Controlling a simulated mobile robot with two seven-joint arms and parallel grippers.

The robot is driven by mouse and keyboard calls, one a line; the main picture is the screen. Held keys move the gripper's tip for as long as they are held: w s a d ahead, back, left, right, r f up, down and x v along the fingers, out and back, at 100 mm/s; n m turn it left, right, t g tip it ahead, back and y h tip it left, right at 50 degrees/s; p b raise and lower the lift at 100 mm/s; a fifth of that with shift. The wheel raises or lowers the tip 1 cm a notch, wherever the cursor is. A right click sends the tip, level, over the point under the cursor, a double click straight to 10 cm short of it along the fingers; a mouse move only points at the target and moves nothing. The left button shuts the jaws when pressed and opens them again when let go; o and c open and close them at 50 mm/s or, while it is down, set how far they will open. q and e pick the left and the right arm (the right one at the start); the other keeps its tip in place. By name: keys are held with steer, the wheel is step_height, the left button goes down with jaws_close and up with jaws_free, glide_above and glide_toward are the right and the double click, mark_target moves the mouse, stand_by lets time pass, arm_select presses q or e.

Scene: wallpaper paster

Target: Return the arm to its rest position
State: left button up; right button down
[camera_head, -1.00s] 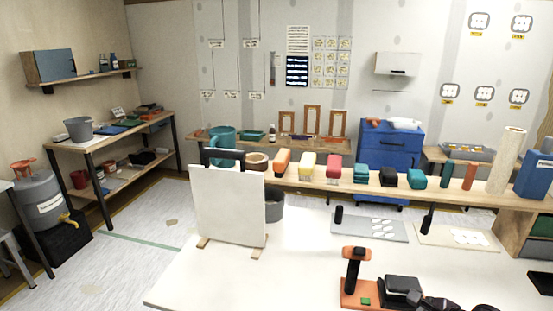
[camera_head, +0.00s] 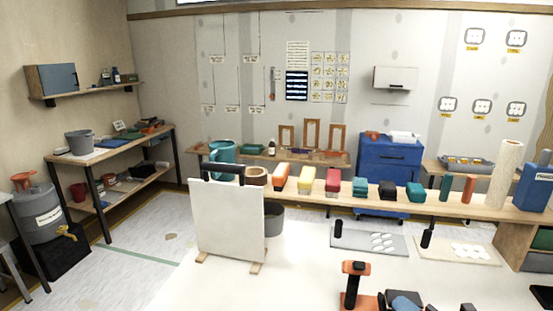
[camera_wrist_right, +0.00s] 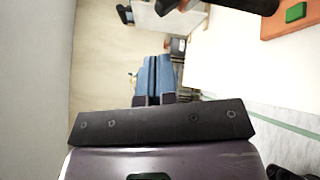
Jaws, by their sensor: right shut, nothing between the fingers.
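My right gripper (camera_head: 405,304) shows only in part at the bottom edge of the head view, by the orange stand. In the right wrist view its blue-grey fingers (camera_wrist_right: 156,76) are together, with nothing between them. The rest of the right arm is mostly cut off by the lower edge of the head view. My left gripper is in neither view.
An orange stand with a black post (camera_head: 352,290) stands close by on the white table (camera_head: 300,285). A white panel (camera_head: 228,222) stands upright at its left. Behind are a grey tray (camera_head: 352,239), a beige tray (camera_head: 446,252) and a wooden shelf with several coloured blocks.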

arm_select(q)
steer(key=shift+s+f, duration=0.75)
arm_select(e)
steer(key=s+d+f+m+g+h, duration=0.1)
steer(key=s+f+m+g+h, duration=0.3)
steer(key=s+f+m, duration=1.6)
steer(key=s+m+h, duration=0.1)
steer(key=m+h, duration=0.3)
steer(key=m, duration=0.2)
steer(key=shift+d+g+h, duration=0.15)
steer(key=shift+g+h, duration=0.15)
steer(key=shift+h, duration=0.1)
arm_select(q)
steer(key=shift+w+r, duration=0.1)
